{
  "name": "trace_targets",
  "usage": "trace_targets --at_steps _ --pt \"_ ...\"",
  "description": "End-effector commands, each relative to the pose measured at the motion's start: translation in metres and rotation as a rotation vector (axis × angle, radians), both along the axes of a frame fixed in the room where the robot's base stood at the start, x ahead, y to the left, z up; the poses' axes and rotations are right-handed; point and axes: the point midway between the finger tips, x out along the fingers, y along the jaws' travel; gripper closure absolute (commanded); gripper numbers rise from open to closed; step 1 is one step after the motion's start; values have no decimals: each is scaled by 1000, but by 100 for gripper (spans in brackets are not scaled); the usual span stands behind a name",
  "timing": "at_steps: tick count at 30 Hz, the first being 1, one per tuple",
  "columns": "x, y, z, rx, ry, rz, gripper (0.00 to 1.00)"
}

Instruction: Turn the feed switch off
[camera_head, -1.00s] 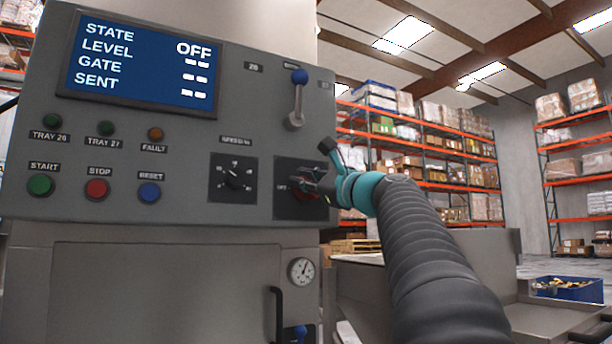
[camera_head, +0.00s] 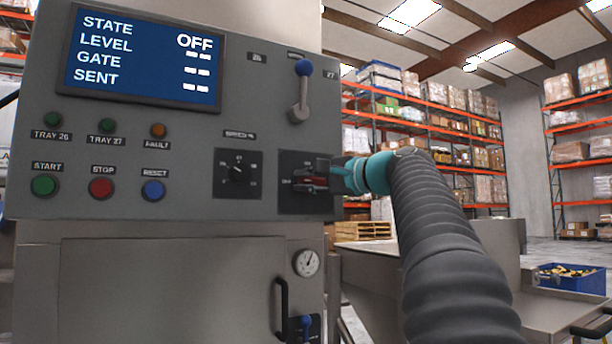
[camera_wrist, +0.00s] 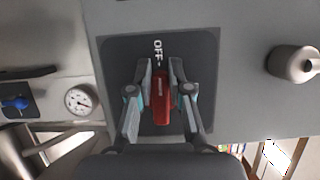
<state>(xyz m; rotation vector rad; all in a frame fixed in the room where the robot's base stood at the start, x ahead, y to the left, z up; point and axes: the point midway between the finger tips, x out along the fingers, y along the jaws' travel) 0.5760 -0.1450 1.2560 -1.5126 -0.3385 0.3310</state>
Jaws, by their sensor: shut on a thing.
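The feed switch is a red rotary handle (camera_wrist: 161,97) on a dark square plate (camera_wrist: 200,60) marked OFF. It also shows in the head view (camera_head: 312,183) at the lower right of the control panel. The handle lies in line with the OFF mark, which is at the left of the plate in the head view. My gripper (camera_wrist: 161,72) is shut on the red handle, one finger on each side. In the head view my gripper (camera_head: 340,179) partly hides the switch. The display (camera_head: 145,55) reads STATE OFF.
A blue-knobbed lever (camera_head: 302,90) stands above the switch, and a speed dial (camera_head: 237,174) is to its left. Start, stop and reset buttons (camera_head: 101,188) are farther left. A gauge (camera_head: 306,263) and door handle (camera_head: 280,310) are below.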

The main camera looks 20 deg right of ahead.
Motion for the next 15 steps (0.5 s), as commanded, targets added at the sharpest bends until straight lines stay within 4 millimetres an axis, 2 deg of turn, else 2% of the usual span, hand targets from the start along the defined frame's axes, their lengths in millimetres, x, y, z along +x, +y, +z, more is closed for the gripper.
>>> trace_targets --at_steps 15 --pt "2 -4 -1 -47 -5 -9 100"
